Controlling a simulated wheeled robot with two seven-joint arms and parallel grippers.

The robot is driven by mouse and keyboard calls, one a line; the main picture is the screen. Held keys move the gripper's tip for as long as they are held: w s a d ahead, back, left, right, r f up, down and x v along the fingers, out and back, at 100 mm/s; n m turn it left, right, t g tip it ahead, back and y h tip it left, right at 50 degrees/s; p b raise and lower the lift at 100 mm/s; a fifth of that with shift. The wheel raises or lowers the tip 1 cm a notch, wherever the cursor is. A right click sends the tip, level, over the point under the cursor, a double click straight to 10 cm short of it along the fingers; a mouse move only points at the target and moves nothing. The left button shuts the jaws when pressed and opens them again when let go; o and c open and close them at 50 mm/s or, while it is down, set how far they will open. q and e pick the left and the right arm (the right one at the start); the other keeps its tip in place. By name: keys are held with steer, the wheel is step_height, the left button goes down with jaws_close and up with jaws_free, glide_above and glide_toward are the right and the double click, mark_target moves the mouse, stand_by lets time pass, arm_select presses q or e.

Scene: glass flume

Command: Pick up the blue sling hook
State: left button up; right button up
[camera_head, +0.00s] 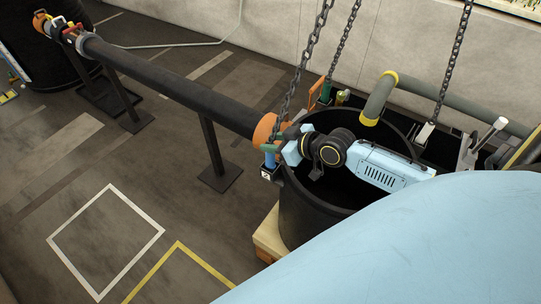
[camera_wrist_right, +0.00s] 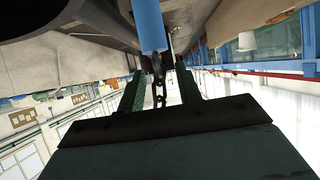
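The blue sling hook (camera_head: 269,160) hangs on a chain beside the black tub's rim, with a small numbered tag under it. In the right wrist view its blue shank (camera_wrist_right: 150,25) and a chain link (camera_wrist_right: 158,92) show. My right gripper (camera_head: 273,148) is at the top of the hook. In the right wrist view its two dark green fingers (camera_wrist_right: 159,78) stand apart, one on each side of the chain, with gaps visible. The blue shank lies around and past the fingertips. My left gripper is not in view.
The black tub (camera_head: 300,212) stands below my right arm. A black pipe with an orange end (camera_head: 180,90) runs to the left on stands. A green hook (camera_head: 325,92) hangs behind. A grey-green bent pipe (camera_head: 380,98) is at the back.

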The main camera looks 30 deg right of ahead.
mark_target(266, 142)
steer(key=shift+b+x, duration=0.85)
steer(key=shift+x, duration=0.7)
steer(key=shift+f, duration=0.1)
steer(key=shift+c, duration=0.4)
jaws_close()
